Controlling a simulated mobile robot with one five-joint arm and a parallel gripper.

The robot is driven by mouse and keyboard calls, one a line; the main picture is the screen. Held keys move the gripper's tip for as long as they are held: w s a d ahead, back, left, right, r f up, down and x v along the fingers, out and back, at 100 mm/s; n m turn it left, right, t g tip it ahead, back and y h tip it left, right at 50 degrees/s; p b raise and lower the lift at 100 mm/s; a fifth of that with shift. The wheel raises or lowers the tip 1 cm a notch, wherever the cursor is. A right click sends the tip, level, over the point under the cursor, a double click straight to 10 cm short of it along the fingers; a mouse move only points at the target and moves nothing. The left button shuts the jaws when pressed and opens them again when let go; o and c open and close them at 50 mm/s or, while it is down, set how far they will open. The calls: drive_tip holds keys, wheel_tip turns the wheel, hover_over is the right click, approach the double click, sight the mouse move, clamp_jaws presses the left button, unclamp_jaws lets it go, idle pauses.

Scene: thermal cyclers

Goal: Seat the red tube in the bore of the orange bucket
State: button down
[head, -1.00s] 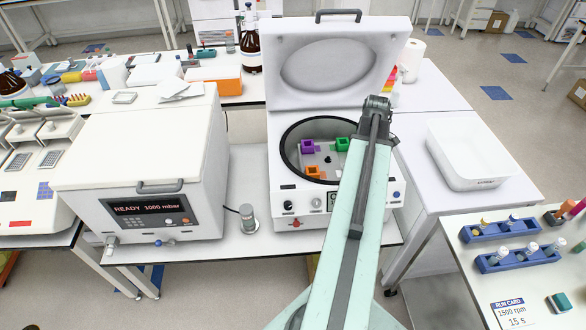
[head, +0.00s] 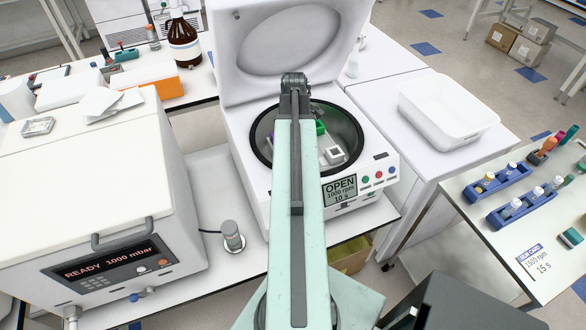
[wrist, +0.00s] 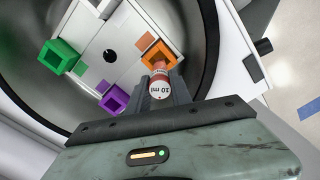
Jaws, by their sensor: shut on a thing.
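The red tube (wrist: 162,72), with a white end marked "10 ml", is in my gripper (wrist: 160,80), which is shut on it in the wrist view. The orange bucket (wrist: 164,48) is just beyond the tube's far end. The tube overlaps the bucket's near side in this view, and I cannot tell whether its tip is inside the bore. The bucket sits on the pale rotor (wrist: 122,45) with a green bucket (wrist: 60,60) and a purple bucket (wrist: 113,100). In the head view my arm hides the orange bucket, the tube and my gripper.
The centrifuge (head: 250,185) has its lid (head: 285,45) up behind my arm; its panel (head: 340,190) reads OPEN, 1000 rpm, 10 s. The dark bowl wall surrounds the rotor. A white machine (head: 100,195) stands left, a white tray (head: 447,112) right, and blue tube racks (head: 520,205) far right.

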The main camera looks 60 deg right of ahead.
wheel_tip(320, 180, down, 4)
drive_tip(key=shift+s+r+b, duration=0.1)
drive_tip(key=shift+b, duration=1.05)
drive_tip(key=shift+r, duration=0.1)
wheel_tip(320, 180, down, 4)
drive_tip(key=b, duration=0.3)
drive_tip(key=shift+b, duration=0.4)
drive_tip(key=shift+r, duration=0.15)
drive_tip(key=c, duration=1.2)
unclamp_jaws()
drive_tip(key=shift+o, duration=0.2)
drive_tip(key=shift+p, duration=0.3)
wheel_tip(320, 180, up, 12)
drive_tip(key=p, duration=1.2)
drive_tip(key=shift+r, duration=0.15)
